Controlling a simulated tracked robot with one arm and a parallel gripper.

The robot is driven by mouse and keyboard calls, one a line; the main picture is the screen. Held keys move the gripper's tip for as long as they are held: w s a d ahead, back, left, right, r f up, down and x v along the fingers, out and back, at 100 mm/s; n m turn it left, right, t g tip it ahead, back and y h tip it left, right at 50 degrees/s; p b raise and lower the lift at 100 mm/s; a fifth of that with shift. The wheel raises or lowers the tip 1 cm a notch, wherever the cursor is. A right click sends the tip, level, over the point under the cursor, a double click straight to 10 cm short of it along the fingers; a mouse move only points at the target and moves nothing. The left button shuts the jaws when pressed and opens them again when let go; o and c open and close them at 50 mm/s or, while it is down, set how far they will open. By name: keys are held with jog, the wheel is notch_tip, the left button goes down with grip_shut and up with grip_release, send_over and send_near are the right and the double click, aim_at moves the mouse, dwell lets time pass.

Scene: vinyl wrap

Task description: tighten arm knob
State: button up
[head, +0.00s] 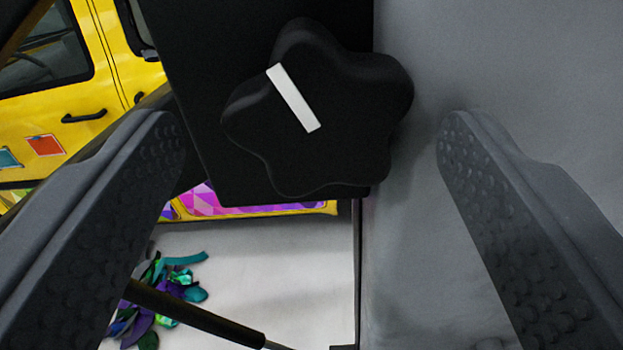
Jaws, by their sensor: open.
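A black star-shaped knob (345,120) with rounded lobes sits in the upper middle of the head view. A white bar mark (293,97) on its face slants from upper left to lower right. The knob is in front of a black block (215,100). My gripper (310,135) is open and empty, with one dark, dimpled finger on each side of the knob. Both fingers are apart from the knob in the picture, the left one with the wider gap. How far the fingertips are from it in depth I cannot tell.
A grey surface (450,50) fills the right side. A yellow vehicle (80,110) with coloured patches stands behind at left. A pile of purple, teal and green scraps (160,290) lies on the pale floor (290,270). A black rod (200,315) crosses the lower left.

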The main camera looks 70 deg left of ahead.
jog(key=shift+a, duration=0.1)
jog(key=v, duration=1.4)
jog(key=shift+a, duration=0.15)
